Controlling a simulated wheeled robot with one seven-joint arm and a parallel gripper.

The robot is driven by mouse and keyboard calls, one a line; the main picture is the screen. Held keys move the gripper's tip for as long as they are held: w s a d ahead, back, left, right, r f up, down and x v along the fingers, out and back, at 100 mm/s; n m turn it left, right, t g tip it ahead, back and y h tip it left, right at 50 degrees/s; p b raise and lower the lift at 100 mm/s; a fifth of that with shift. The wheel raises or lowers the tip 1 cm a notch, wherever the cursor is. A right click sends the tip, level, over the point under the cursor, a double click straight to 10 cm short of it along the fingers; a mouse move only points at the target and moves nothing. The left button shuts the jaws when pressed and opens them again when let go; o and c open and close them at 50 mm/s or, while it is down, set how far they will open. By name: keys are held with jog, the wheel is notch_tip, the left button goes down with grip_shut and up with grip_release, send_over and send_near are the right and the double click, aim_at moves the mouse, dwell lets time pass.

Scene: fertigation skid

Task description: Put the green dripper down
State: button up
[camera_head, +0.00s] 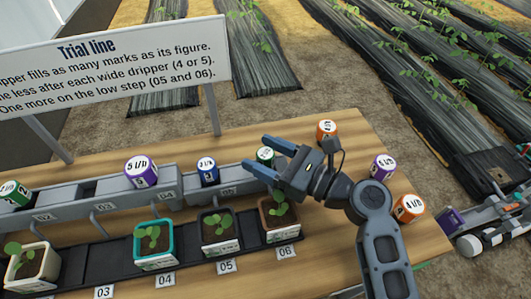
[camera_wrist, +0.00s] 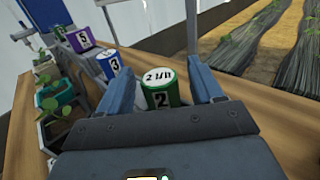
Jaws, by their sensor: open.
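A green dripper (camera_wrist: 160,92) marked 2 l/h stands upright between the fingers of my gripper (camera_wrist: 157,72) in the wrist view, with a visible gap to at least one finger. In the head view this green dripper (camera_head: 265,155) shows between the open fingers of my gripper (camera_head: 250,152), at the right end of the grey rail (camera_head: 110,189). My gripper hides its base and the rail's end there. Another green dripper (camera_head: 13,193) is at the rail's far left. A purple 5 l/h dripper (camera_head: 141,170) and a blue dripper (camera_head: 208,171) stand on the rail to the left of my gripper.
Two orange drippers (camera_head: 327,131) (camera_head: 410,208) and a purple dripper (camera_head: 384,166) stand on the wooden table (camera_head: 330,255) around my arm. Potted seedlings (camera_head: 220,234) line the black tray in front. A sign (camera_head: 110,68) stands behind the rail.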

jog(key=shift+r, duration=0.1)
jog(key=shift+d, duration=0.2)
jog(key=v, duration=1.1)
jog(key=shift+s+d+b, duration=0.2)
jog(key=shift+d+b, duration=0.05)
jog(key=shift+b, duration=0.05)
